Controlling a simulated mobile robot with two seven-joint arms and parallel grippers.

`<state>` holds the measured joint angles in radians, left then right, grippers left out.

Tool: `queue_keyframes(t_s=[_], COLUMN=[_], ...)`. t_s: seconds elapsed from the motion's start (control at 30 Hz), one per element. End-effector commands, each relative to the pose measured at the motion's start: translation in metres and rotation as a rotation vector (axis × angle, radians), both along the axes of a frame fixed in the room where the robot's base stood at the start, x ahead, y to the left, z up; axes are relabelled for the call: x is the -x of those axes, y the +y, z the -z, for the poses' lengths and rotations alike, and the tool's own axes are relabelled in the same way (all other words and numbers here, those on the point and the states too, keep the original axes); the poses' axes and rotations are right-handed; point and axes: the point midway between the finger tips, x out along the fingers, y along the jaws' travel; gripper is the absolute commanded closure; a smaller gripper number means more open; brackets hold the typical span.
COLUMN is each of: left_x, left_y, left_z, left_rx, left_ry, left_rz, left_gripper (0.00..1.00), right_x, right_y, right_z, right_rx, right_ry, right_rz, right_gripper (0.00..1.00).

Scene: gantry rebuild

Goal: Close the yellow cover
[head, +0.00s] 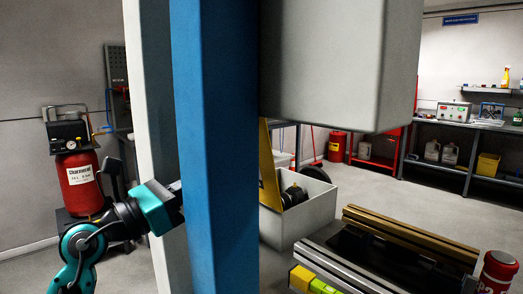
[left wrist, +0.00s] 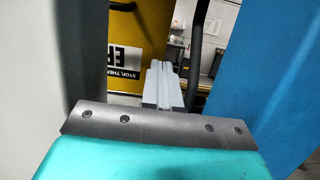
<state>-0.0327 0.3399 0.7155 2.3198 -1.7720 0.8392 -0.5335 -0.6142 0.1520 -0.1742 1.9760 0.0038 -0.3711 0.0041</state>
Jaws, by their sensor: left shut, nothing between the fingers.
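The yellow cover (head: 267,170) shows in the head view as a narrow upright strip beside the blue column, at the open grey box (head: 300,215). Dark round parts show inside that box. In the left wrist view, a yellow panel with a black-and-white label, which looks like the cover (left wrist: 150,32), stands beyond the fingers. My left gripper (left wrist: 162,88) is shut and empty, its grey fingers together in front of the panel; I cannot tell if they touch it. In the head view its fingers are hidden by the columns. My right gripper is in neither view.
A blue column (head: 212,150) and a white post (head: 152,90) stand close beside my left gripper. A large grey housing (head: 340,60) hangs above the box. A rail assembly (head: 400,240) and a red can (head: 497,272) are at lower right. A red compressor (head: 80,185) stands left.

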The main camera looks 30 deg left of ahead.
Motion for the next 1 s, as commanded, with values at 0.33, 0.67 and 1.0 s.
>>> queue_keyframes(t_s=[0.33,0.67,1.0], left_x=[-0.062,-0.114,-0.125], left_y=[-0.018,-0.033,-0.036], left_z=[-0.020,-0.031,-0.032], left_rx=[0.004,0.004,0.002], left_ry=[-0.004,-0.001,0.000], left_rz=[0.003,0.002,0.001], left_gripper=[1.00,1.00,1.00], right_x=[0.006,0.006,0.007], right_y=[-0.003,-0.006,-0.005], right_z=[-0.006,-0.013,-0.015], right_rx=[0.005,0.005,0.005], right_ry=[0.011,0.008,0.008], right_rz=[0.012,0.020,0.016], right_gripper=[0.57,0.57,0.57])
